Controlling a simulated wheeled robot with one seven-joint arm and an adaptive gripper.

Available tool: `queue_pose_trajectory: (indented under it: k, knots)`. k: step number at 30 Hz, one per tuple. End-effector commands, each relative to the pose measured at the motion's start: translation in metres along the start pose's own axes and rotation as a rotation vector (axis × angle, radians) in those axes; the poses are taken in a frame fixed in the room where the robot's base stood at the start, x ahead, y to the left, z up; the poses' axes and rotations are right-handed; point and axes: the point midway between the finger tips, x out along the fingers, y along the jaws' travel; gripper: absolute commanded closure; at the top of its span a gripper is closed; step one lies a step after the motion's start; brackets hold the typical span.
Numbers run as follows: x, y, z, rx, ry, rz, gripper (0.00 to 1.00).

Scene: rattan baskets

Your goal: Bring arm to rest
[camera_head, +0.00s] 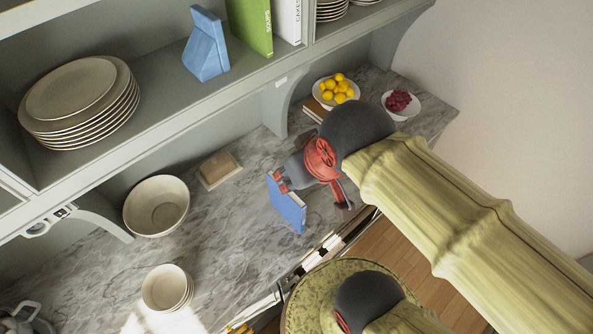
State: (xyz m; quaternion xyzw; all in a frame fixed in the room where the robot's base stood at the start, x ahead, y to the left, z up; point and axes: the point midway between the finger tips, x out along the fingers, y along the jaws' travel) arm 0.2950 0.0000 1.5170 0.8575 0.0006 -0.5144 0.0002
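My gripper (311,190), red and dark grey, is over the marble counter at the end of my yellow-sleeved arm (450,215). Its two fingers are spread apart, so it looks open. A blue book (288,208) stands on or just above the counter beneath it. The left finger overlaps the book's upper edge, and the right finger is clear of the book to its right. I cannot tell whether the left finger touches the book.
The marble counter (90,262) holds bowls (157,205), a small stack of bowls (167,288), a butter dish (219,170), lemons (336,88) and red berries (398,101). The shelf above holds plates (78,100), a blue object (206,48) and books (252,25).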

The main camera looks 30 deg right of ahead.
Motion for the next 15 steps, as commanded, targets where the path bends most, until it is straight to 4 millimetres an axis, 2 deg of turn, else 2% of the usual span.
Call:
queue_pose_trajectory:
  k: [9,15]
  knots:
    - [0.002,0.000,0.001,0.000,0.000,0.000,0.64]
    - [0.021,0.000,0.011,0.001,0.001,0.000,0.64]
